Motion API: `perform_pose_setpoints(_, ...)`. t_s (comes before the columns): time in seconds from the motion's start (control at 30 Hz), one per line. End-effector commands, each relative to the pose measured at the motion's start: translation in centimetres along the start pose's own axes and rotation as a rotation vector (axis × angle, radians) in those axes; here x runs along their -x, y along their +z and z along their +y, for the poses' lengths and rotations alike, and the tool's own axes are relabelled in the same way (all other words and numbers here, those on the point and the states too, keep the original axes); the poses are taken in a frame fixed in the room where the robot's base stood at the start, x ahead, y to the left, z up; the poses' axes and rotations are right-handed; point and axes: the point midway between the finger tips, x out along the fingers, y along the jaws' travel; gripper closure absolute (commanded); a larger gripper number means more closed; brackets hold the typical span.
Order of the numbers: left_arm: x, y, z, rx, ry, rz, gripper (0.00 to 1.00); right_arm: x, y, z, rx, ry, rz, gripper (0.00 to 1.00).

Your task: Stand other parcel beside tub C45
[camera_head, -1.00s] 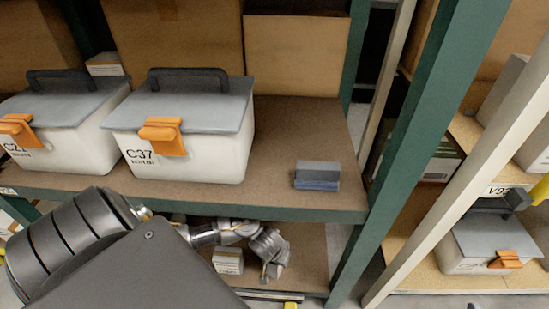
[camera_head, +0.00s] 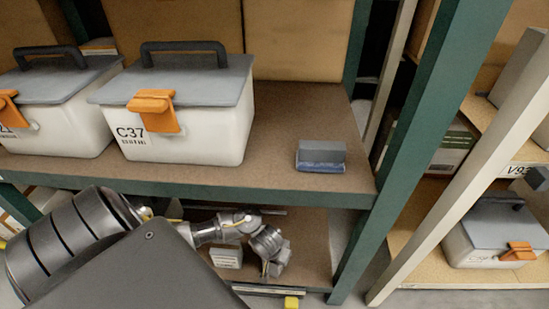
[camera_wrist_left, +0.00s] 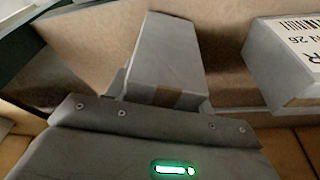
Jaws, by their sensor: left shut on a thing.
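My left gripper (camera_head: 270,256) is below the upper shelf board, over the lower shelf. In the left wrist view a plain pale grey block (camera_wrist_left: 165,50) with a brown patch at its base sticks out from the gripper body, and the jaws are shut on it. A small grey and blue parcel (camera_head: 320,156) stands alone near the upper shelf's front edge. A white labelled box (camera_head: 226,257) lies left of my gripper on the lower shelf. A barcoded box (camera_wrist_left: 292,65) is to the right in the wrist view. No label reading C45 is legible. My right gripper is not identifiable.
Tub C37 (camera_head: 190,128) and another lidded tub (camera_head: 62,115) stand left on the upper shelf. A green post (camera_head: 440,120) and a pale post (camera_head: 460,165) rise on the right. A tub with an unclear label (camera_head: 490,235) stands beyond them. Cardboard boxes (camera_head: 297,40) stand behind.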

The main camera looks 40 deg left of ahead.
Motion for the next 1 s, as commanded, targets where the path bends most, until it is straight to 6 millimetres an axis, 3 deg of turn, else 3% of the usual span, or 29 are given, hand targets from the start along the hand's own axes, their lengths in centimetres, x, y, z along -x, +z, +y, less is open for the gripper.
perform_pose_setpoints(0.9, -1.0, 0.3, 0.0, 0.001, 0.000, 0.000, 0.82, 0.8, 0.1, 0.0, -0.001, -0.001, -0.001, 0.55)
perform_pose_setpoints(0.93, -1.0, 0.3, 0.0, 0.001, 0.000, 0.000, 0.46, 0.8, 0.1, 0.0, -0.001, -0.001, -0.001, 0.55)
perform_pose_setpoints(1.0, -0.9, 0.3, 0.0, 0.001, 0.000, 0.000, 0.37, 0.7, 0.1, 0.0, -0.001, -0.001, -0.002, 0.55)
